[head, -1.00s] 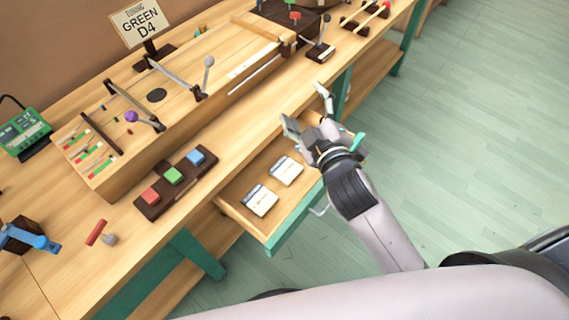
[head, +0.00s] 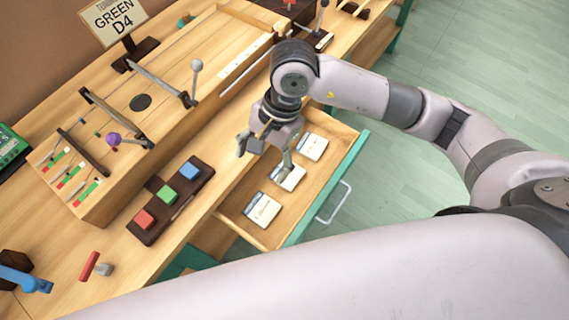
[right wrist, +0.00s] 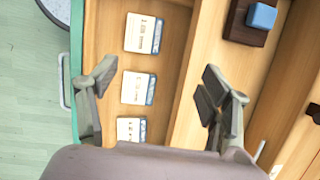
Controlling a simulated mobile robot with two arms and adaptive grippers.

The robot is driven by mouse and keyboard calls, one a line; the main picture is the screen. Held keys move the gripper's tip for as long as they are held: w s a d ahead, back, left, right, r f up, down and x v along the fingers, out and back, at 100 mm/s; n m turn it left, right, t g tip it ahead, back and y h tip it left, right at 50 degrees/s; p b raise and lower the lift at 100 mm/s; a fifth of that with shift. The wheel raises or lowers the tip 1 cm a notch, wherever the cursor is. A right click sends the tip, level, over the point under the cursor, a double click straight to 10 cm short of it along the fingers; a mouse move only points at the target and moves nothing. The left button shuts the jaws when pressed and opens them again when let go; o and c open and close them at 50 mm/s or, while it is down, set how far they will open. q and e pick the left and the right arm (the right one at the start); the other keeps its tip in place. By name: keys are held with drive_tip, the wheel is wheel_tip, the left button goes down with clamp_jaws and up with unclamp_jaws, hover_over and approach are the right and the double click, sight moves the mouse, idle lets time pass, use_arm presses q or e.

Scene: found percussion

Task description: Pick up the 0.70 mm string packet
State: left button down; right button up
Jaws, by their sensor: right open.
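Three white string packets with blue edges lie in a row in the open drawer (head: 240,228). In the head view they are the near packet (head: 262,210), the middle packet (head: 290,179) and the far packet (head: 312,146). In the right wrist view they are the top packet (right wrist: 143,33), the middle one (right wrist: 138,88) and the bottom one (right wrist: 131,129), partly hidden by my wrist. Their print is too small to read surely, so I cannot tell which is 0.70 mm. My right gripper (head: 264,157) is open and empty above the drawer; its fingers (right wrist: 158,84) straddle the middle packet's level. My left gripper is out of view.
The drawer has a green front with a handle (head: 333,203). On the bench beside it is a dark strip with red, green and blue blocks (head: 168,199). A wooden string instrument (head: 160,100) stands behind. A sign (head: 112,20) reads GREEN D4.

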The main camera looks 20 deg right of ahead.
drive_tip(key=w+d+t+h, duration=0.1)
drive_tip(key=w+d+h, duration=0.25)
drive_tip(key=d, duration=0.25)
drive_tip(key=p, duration=0.1)
hover_over(294, 178)
drive_tip(key=w+a, duration=0.1)
drive_tip(key=f, duration=1.1)
drive_tip(key=shift+w+a+f, duration=0.1)
drive_tip(key=shift+w+f, duration=0.05)
drive_tip(key=shift+w, duration=0.05)
drive_tip(key=shift+w+f+p, duration=0.2)
drive_tip(key=shift+f+p, duration=0.35)
drive_tip(key=shift+f, duration=2.55)
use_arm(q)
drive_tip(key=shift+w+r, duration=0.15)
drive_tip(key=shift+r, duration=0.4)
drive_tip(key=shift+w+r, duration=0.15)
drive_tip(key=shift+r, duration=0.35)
use_arm(e)
drive_tip(key=c, duration=0.7)
